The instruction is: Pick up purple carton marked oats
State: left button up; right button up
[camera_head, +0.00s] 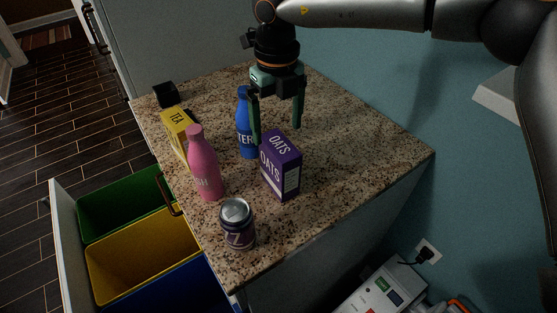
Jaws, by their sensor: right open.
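The purple carton marked OATS (281,166) stands upright on the speckled stone counter (345,165), near its middle. My right gripper (276,134) comes down from above, pointing downward with its two fingers spread. Its fingertips appear just above or behind the carton's top in the picture; I cannot tell the exact gap. Nothing is held between the fingers. My left gripper does not show.
A blue bottle (244,125) stands close left of the carton, partly behind a finger. A pink bottle (204,165), a yellow tea carton (177,133), a can (237,224) and a small black object (165,94) stand further left. The counter's right side is clear.

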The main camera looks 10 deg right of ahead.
aim_at(278, 144)
notch_tip(278, 144, down, 3)
jog(key=shift+f, duration=0.15)
notch_tip(278, 144, down, 4)
jog(key=shift+s+f+p, duration=0.1)
jog(key=shift+s+p, duration=0.05)
jog(key=shift+p, duration=0.6)
jog(key=shift+f, duration=0.6)
jog(key=c, duration=1.4)
